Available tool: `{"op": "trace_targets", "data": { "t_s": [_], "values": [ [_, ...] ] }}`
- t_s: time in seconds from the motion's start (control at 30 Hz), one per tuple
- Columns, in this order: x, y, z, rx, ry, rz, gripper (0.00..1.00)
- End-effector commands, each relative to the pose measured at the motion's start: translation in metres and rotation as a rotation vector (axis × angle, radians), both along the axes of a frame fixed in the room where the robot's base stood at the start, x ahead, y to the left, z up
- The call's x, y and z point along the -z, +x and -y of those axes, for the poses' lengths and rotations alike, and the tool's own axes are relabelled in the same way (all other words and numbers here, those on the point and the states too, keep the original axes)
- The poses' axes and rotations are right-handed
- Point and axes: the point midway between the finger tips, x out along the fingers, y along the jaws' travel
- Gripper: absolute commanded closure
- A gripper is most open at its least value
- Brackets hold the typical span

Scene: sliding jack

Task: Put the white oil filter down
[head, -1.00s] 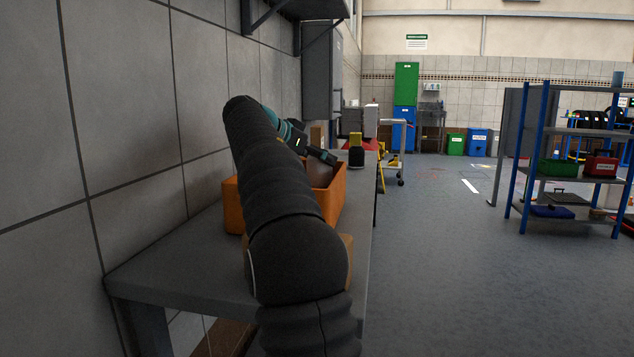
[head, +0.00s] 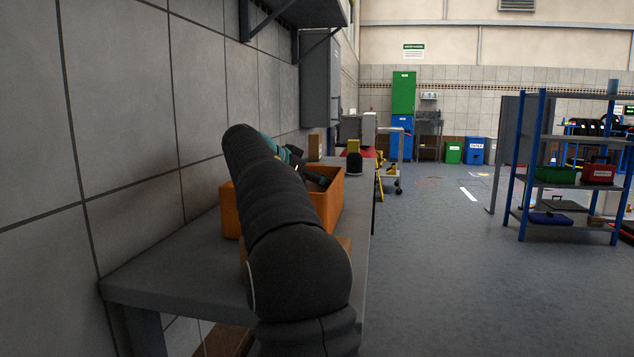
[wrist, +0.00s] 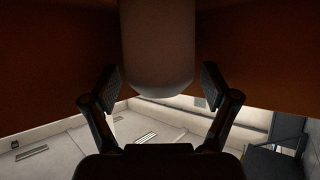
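The white oil filter (wrist: 157,45) shows in the wrist view as a pale rounded cylinder between my gripper's fingers. Its near end is visible; the rest runs out of the picture. My gripper (wrist: 160,88) has its fingers spread on both sides of it, with a narrow dark gap clearest on the right. Orange bin walls (wrist: 55,60) surround it. In the head view my gripper (head: 308,169) is down at the orange bin (head: 329,205) on the grey bench (head: 190,262); the filter is hidden there behind the bin and my arm.
A tiled wall (head: 120,150) runs close along the left, with a shelf bracket (head: 270,20) above the bench. A yellow-and-black item (head: 353,161) stands farther along the bench. The floor to the right is clear up to a blue shelf rack (head: 527,165).

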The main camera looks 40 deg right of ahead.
Motion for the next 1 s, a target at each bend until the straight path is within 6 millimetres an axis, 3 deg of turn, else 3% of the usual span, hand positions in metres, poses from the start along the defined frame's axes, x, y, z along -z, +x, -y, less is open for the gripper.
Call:
{"op": "trace_targets", "data": {
  "t_s": [0.37, 0.8, 1.0],
  "values": [
    [-0.006, 0.0, 0.0, 0.0, 0.0, 0.0, 0.11],
    [-0.034, 0.001, -0.056, -0.002, -0.001, 0.001, 0.11],
    [-0.039, 0.0, -0.066, 0.0, 0.0, 0.0, 0.11]
  ]
}}
